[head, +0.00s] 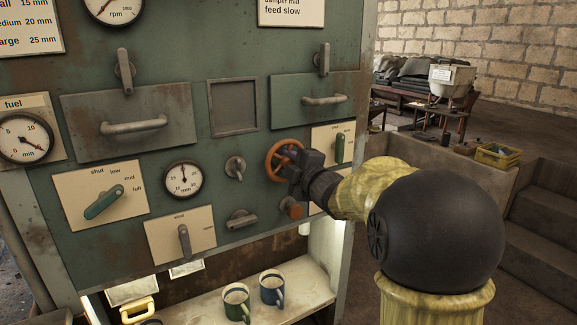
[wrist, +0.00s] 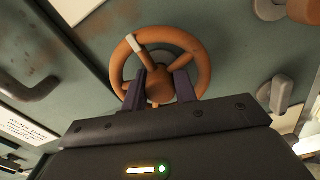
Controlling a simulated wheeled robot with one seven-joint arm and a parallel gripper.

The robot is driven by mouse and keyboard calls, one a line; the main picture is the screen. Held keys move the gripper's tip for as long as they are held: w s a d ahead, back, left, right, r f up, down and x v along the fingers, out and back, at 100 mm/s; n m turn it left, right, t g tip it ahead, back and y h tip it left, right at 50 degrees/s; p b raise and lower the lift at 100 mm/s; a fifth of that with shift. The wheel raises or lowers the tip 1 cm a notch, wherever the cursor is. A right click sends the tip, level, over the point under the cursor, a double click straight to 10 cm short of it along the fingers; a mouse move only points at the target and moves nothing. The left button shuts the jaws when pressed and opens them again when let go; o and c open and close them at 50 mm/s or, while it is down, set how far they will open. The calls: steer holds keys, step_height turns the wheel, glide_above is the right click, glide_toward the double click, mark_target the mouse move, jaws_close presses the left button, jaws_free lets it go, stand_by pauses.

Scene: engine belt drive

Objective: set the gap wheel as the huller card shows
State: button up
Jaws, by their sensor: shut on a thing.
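The gap wheel, an orange-brown handwheel (head: 272,158), is on the green panel. It also shows in the wrist view (wrist: 205,58), with a pale mark on its rim at the upper left. My gripper (wrist: 160,88) is shut on the wheel's hub, with one dark finger on each side. In the head view my gripper (head: 293,172) partly hides the wheel's right side. A round mm gauge (head: 183,178) left of the wheel has its needle pointing about straight up. A card (head: 30,25) at the upper left lists 15 mm, medium 20 mm and large 25 mm; its edge is cut off.
An orange-brown knob (head: 291,208) is just below. Two mugs (head: 237,302) (head: 272,288) stand on the shelf underneath.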

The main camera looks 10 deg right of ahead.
steer(key=shift+a, duration=0.1)
steer(key=o, duration=0.7)
steer(key=shift+s, duration=0.1)
steer(key=b+v, duration=0.1)
steer(key=v, duration=1.6)
steer(key=shift+s, duration=0.1)
